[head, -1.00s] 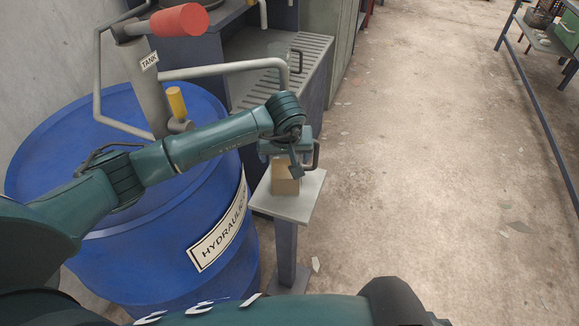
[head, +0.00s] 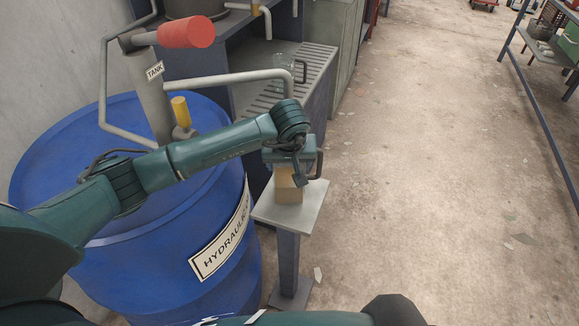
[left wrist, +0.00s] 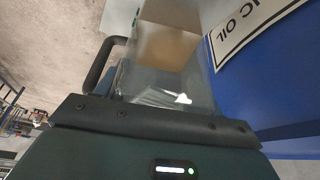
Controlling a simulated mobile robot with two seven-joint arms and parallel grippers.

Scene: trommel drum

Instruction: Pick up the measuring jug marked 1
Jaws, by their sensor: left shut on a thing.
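A clear measuring jug with a dark handle and tan contents (head: 289,189) is at the small grey pedestal (head: 265,211). My left gripper (head: 287,162) is over it and shut on its upper part. In the left wrist view the clear jug (left wrist: 165,75) fills the space ahead of the gripper, with its dark handle at the left. No number shows on it. I cannot tell whether its base touches the pedestal. A second clear jug with a dark handle (head: 286,70) stands on the slatted bench (head: 312,62) behind. My right gripper is out of view.
A blue hydraulic oil drum (head: 120,255) stands left of the pedestal, under my left arm. A tank lever with a red grip (head: 187,32) and grey pipes rise behind it.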

